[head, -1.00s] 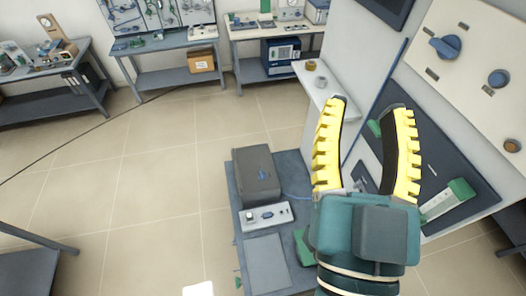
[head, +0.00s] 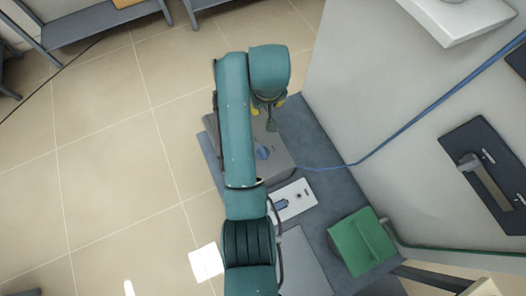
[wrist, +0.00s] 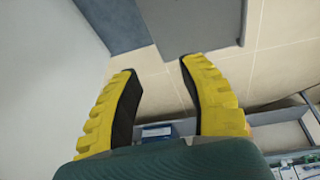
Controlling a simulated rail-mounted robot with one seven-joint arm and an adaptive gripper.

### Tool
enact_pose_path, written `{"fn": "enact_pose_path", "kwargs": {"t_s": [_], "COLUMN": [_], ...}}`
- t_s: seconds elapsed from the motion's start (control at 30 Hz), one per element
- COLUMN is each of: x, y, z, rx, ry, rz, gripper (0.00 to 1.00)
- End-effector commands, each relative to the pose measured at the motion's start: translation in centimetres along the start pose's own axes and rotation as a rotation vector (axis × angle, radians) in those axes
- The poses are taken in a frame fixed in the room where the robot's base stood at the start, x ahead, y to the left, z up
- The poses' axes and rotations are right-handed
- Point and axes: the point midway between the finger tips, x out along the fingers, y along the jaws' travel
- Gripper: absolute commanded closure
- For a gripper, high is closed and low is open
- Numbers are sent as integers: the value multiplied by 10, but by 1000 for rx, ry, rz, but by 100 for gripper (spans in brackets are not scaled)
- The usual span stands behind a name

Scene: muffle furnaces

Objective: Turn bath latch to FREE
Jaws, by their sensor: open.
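A grey box (head: 278,158) with a blue knob-like handle (head: 262,152) on top stands on a dark blue-grey bench; this handle may be the bath latch, but its marks are too small to read. My gripper (wrist: 157,66) is open and empty in the wrist view, its yellow fingers spread. A grey block, apparently that box (wrist: 195,22), shows beyond the fingertips, apart from them. In the head view my arm reaches over the box's left side, and the gripper is mostly hidden behind the wrist, with only bits of yellow showing.
A white switch panel (head: 294,201) sits in front of the box. A green block (head: 362,243) stands to the right on the bench (head: 318,150). A blue cable (head: 400,132) runs up the pale wall. A dark plate with a handle (head: 488,178) is far right.

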Motion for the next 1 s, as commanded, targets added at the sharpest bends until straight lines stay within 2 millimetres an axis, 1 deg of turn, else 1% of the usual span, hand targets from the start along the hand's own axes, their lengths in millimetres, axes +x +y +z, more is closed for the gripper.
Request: {"fn": "enact_pose_path", "kwargs": {"t_s": [0.03, 0.1, 0.2, 0.37, 0.43, 0.8, 0.9, 1.0], "x": [43, 65, 80, 90, 102, 189, 210, 226], "y": [-10, -18, -26, -29, -30, -38, -39, -40], "z": [19, 36, 52, 60, 63, 88, 93, 97], "rx": [-21, -44, -64, -72, -72, -71, -70, -70], "ry": [-72, -159, -238, -271, -272, -270, -270, -269], "rz": [-24, -54, -82, -94, -94, -94, -94, -93], "gripper": [58, 58, 58, 58, 58, 58, 58, 58]}}
